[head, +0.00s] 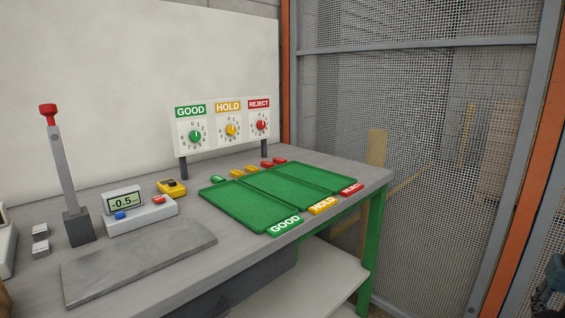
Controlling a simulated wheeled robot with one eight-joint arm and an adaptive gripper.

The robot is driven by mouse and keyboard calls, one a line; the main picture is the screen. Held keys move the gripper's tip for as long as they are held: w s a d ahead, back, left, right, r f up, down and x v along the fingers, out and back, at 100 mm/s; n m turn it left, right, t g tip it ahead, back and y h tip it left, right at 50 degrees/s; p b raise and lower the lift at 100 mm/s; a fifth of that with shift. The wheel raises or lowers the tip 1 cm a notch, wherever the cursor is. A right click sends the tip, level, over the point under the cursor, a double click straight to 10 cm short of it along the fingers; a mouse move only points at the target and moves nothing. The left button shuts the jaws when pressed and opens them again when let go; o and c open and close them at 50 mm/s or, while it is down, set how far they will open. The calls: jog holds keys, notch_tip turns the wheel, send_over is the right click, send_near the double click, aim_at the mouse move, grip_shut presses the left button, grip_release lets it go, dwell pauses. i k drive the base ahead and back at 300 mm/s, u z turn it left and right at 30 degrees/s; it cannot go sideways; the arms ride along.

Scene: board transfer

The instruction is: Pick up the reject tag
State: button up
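Two small red tags, the reject colour, lie on the bench behind the trays, below the REJECT dial: one red tag (267,164) and another red tag (280,161) close to its right. They are small, and I cannot read any writing on them. A dark piece at the lower right edge (546,289) looks like part of my gripper, cut off by the frame. It is far from the tags, and its fingers cannot be made out.
Three green trays (233,224) stand side by side with GOOD, HOLD and REJECT labels (351,189) in front. Yellow tags (251,168) and a green tag (218,180) lie behind them. The dial board (222,130) stands behind. A lever press (62,180) and a meter (138,211) stand left.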

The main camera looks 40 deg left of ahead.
aim_at(266, 164)
jog(key=i, duration=0.65)
jog(key=u, duration=2.2)
